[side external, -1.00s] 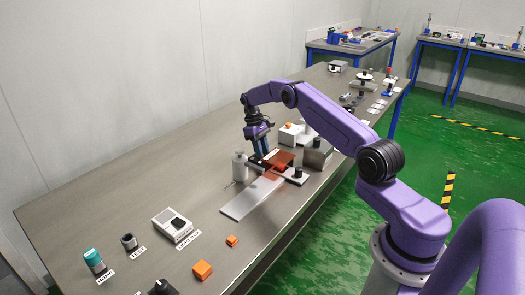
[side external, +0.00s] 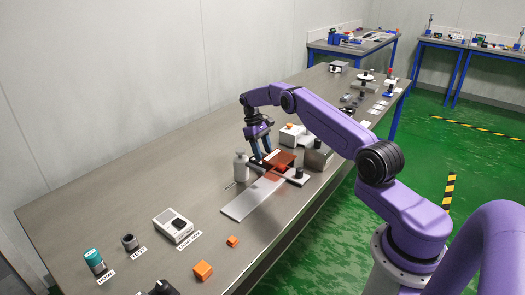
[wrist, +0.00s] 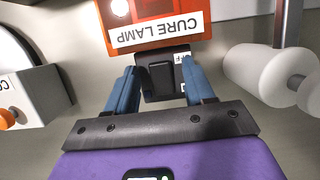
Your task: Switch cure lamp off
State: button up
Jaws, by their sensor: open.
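The cure lamp is an orange-red hood with a white "CURE LAMP" label (wrist: 156,34) in the wrist view. It also shows in the side view as a reddish hood (side external: 281,158) above a flat light strip. A black switch box (wrist: 163,76) with a dark rocker sits just below the label in the wrist view. Part of a white "OFF" tag shows at its right. My gripper (wrist: 162,88) is open, with one blue finger on each side of the switch box. I cannot tell whether the fingers touch it. In the side view my gripper (side external: 261,148) is low beside the lamp.
A white box with an orange knob (side external: 291,134) stands behind.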

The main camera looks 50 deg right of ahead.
notch_tip(320, 180, up, 10)
jog(key=shift+w, duration=0.45)
jog(key=shift+f, duration=0.15)
jog(key=a+r+n+t+h, duration=0.15)
jog(key=a+r, duration=0.25)
jog(key=a, duration=0.5)
jog(key=a+r+n+y, duration=0.1)
jog(key=a+r+n, duration=0.15)
jog(key=a, duration=0.55)
jog(key=s+a+r+n, duration=0.2)
jog(key=s+a+r, duration=0.3)
jog(key=s+a, duration=0.6)
jog(key=s+a+n+t, duration=0.1)
jog(key=s+a+n, duration=0.15)
jog(key=s, duration=0.55)
jog(key=s+a+n+t, duration=0.1)
jog(key=s+a, duration=0.3)
jog(key=s, duration=0.4)
jog(key=s+d+f+n, duration=0.1)
jog(key=s+d, duration=0.1)
jog(key=s, duration=0.5)
jog(key=s+d+f+n, duration=0.1)
jog(key=s+d+n, duration=0.1)
jog(key=s, duration=0.5)
jog(key=shift+s+d+f+y, duration=0.35)
jog(key=shift+d+f+y, duration=0.05)
jog(key=shift+y, duration=0.05)
